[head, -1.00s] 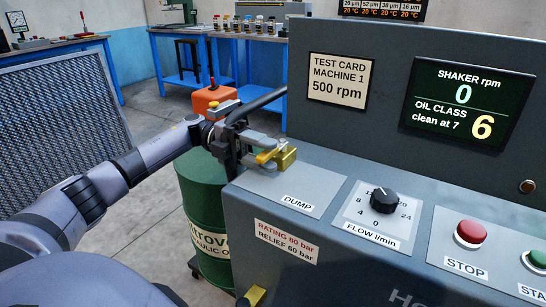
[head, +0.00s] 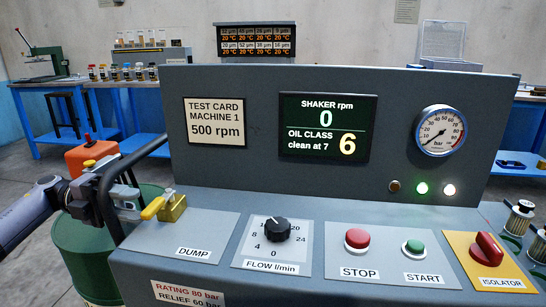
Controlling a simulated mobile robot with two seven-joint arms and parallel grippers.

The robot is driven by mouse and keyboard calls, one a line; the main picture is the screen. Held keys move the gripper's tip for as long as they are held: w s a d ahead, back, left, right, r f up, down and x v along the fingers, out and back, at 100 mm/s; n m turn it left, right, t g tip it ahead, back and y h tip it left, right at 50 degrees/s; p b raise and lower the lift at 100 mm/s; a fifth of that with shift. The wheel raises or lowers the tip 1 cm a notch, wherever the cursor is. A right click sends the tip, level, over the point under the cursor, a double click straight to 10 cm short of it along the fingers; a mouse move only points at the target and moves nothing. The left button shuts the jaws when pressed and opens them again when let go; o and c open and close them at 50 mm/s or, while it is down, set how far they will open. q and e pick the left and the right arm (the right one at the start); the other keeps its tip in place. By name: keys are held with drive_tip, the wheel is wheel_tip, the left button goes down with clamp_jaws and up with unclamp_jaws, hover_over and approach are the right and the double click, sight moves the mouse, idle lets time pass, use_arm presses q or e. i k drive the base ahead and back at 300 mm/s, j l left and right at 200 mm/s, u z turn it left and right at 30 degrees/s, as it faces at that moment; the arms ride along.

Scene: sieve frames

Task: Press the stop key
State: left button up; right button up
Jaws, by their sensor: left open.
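The stop key (head: 357,240) is a red round button above the label STOP, on the sloped front panel right of the flow knob. My left gripper (head: 146,207) is at the left end of the panel, beside the brass dump valve (head: 173,206) with its yellow lever. The gripper is open, and its fingers are close to the lever; I cannot tell whether they touch it. It is well left of the stop key. My right gripper is not in view.
A green start key (head: 414,247) sits just right of the stop key. The black flow knob (head: 276,229) and red isolator switch (head: 487,247) flank them. The display (head: 327,127) reads shaker 0 rpm, oil class 6. A gauge (head: 438,131) is at right.

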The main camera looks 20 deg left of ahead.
sight(357, 238)
drive_tip(key=k, duration=1)
